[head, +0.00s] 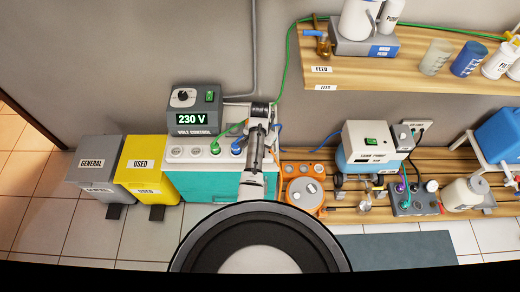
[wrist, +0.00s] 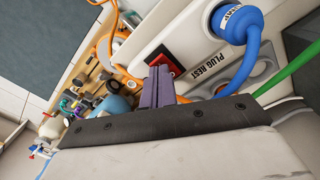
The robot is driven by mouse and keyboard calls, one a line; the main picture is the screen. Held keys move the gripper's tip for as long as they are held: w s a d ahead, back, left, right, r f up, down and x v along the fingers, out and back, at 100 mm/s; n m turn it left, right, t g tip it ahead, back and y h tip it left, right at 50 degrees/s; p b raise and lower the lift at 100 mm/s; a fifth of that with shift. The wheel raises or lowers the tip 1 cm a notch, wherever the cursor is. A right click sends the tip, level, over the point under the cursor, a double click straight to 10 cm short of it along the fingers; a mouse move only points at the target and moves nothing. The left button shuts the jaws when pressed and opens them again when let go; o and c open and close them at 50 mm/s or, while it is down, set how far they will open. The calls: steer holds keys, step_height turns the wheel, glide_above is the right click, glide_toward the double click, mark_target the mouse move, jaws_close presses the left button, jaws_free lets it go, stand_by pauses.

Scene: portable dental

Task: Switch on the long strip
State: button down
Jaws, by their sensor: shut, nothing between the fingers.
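A long white strip (head: 190,151) with several round sockets lies along the top of the teal cabinet in the head view. A green plug and a blue plug (head: 236,150) stand in it. The wrist view shows the strip's end (wrist: 197,25) close up, with the blue plug (wrist: 238,25) and a "PLUG REST" label. A red switch (wrist: 168,62) in a black frame is beside that label; I cannot tell its on or off position. My gripper (wrist: 157,72) is shut and empty, its fingertips close to the switch; contact is unclear. In the head view my arm hides the strip's right end and fingertips.
A grey voltage control box (head: 194,121) reading 230 V stands behind the strip. An orange tray (head: 305,184) is right of the cabinet. A smaller grey socket block (head: 414,202) sits further right on the wooden bench. Blue and green cables run near my gripper.

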steer(key=shift+f+b, duration=0.65)
steer(key=shift+f, duration=0.4)
stand_by(1.0)
step_height(320, 180, up, 7)
steer(key=p, duration=0.7)
stand_by(0.6)
